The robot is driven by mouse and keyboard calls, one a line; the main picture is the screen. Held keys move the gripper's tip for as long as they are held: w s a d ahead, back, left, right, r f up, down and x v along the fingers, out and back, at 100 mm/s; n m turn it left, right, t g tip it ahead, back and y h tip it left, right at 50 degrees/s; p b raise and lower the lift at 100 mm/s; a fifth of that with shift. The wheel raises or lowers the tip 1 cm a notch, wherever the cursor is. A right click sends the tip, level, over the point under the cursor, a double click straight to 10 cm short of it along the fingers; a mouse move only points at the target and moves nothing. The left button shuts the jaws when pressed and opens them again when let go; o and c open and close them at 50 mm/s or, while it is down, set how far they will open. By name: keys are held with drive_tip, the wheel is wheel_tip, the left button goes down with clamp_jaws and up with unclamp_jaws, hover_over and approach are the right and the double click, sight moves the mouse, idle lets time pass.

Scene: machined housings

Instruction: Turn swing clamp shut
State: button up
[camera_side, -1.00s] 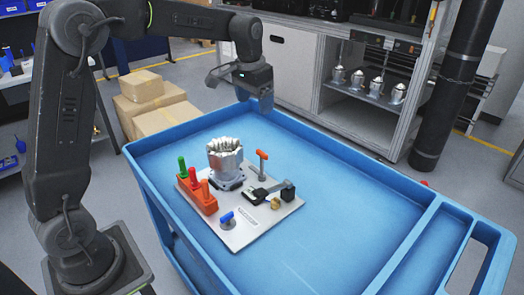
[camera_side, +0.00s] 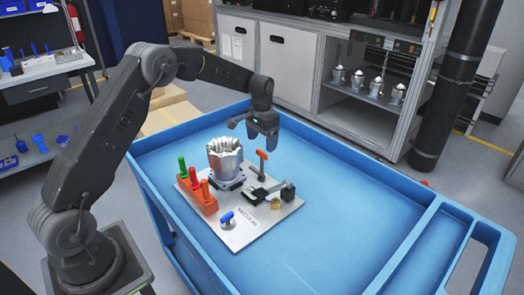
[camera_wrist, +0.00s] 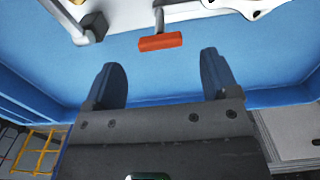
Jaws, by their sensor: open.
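A post with an orange T-handle (camera_side: 261,158) stands upright at the back of the light metal plate (camera_side: 262,222). In the wrist view the orange handle (camera_wrist: 160,41) lies crosswise just beyond my fingertips, centred between them. A black clamp piece with an arm and dark end block (camera_side: 287,191) sits in front of it on the plate. That block (camera_wrist: 95,27) also shows at the upper left of the wrist view. I cannot tell for sure which is the swing clamp. My gripper (camera_side: 254,136) is open and empty above the plate's back edge, apart from the handle; it also fills the lower wrist view (camera_wrist: 160,72).
A silver housing (camera_side: 225,160) stands at the plate's back left, beside an orange block (camera_side: 198,192) with green and red pegs. A blue-handled knob (camera_side: 227,217) and a brass knob (camera_side: 276,203) are at the front. The blue cart's (camera_side: 340,220) right side is clear.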

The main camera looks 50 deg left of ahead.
sight(262, 152)
drive_tip(key=shift+f, duration=2.2)
drive_tip(key=c, duration=0.9)
